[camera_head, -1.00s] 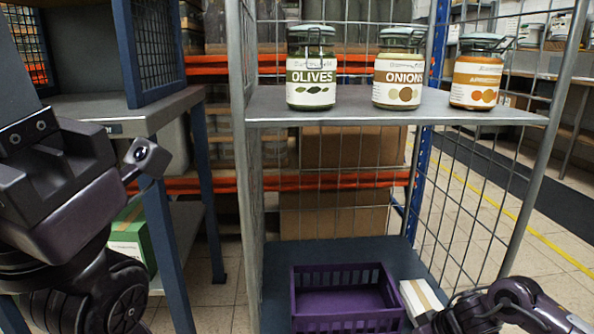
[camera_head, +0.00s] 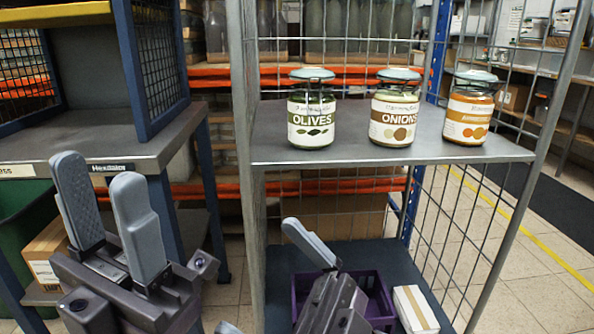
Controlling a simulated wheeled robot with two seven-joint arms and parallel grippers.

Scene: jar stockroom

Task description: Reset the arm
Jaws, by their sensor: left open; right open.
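My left gripper (camera_head: 106,210) is at the lower left, in front of the workbench, fingers pointing up. Its two grey fingers stand apart with nothing between them. My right gripper (camera_head: 268,278) is at the bottom middle, in front of the purple crate. One grey finger shows clearly and the tip of another shows at the bottom edge; they are apart and I see nothing held. Most of the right arm is out of view.
An olives jar (camera_head: 312,118), an onions jar (camera_head: 395,112) and an orange-labelled jar (camera_head: 469,110) stand on the cage shelf (camera_head: 350,154). The purple crate (camera_head: 375,284) and a white box (camera_head: 416,310) are on the lower deck. A workbench (camera_head: 110,153) stands left.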

